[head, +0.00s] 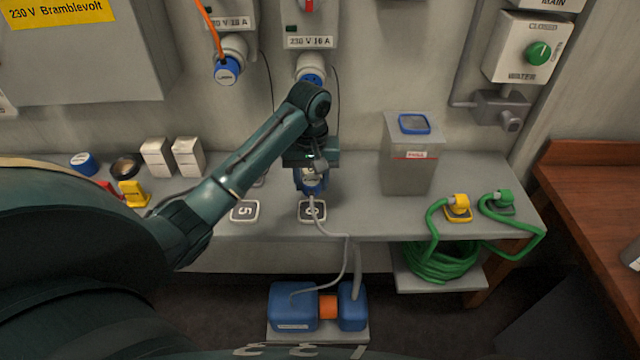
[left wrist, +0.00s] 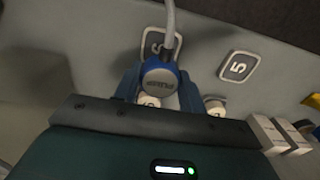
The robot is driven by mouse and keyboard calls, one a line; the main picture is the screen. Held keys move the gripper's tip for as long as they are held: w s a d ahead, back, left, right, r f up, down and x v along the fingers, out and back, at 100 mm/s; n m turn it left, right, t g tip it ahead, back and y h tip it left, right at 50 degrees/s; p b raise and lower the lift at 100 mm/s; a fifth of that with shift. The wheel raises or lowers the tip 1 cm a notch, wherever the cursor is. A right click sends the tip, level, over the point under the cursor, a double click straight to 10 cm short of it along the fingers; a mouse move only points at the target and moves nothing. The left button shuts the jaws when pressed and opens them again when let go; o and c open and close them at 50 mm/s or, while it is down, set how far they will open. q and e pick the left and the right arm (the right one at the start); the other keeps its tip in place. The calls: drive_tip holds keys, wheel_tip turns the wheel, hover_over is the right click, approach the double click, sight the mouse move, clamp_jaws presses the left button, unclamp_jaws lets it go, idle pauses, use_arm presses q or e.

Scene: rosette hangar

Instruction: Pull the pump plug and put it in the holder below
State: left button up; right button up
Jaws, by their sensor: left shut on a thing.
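The pump plug (head: 311,184) is blue with a grey end and a grey cable. My left gripper (head: 311,165) is shut on it, low over the grey bench. The plug also shows between the fingers in the left wrist view (left wrist: 160,80), its cable running up the picture. The plate marked 6 (head: 312,211) lies on the bench just in front of the plug, partly crossed by the cable. Whether the plug touches anything below is hidden. The socket above (head: 311,67) is partly covered by my arm. My right gripper is not in view.
The plate marked 5 (head: 244,211) lies to the left. Another blue plug (head: 228,70) sits in the left socket. The blue pump (head: 293,307) stands low in front. A grey bin (head: 408,160) stands right; small white boxes (head: 157,157) stand left.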

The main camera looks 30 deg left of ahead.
sight(312, 211)
use_arm(q)
drive_tip(key=shift+s+f, duration=0.1)
drive_tip(key=shift+f, duration=2.7)
drive_tip(key=shift+f, duration=0.45)
drive_tip(key=o, duration=1.4)
wheel_tip(312, 211, up, 12)
drive_tip(key=shift+f, duration=0.15)
drive_tip(key=shift+r, duration=0.75)
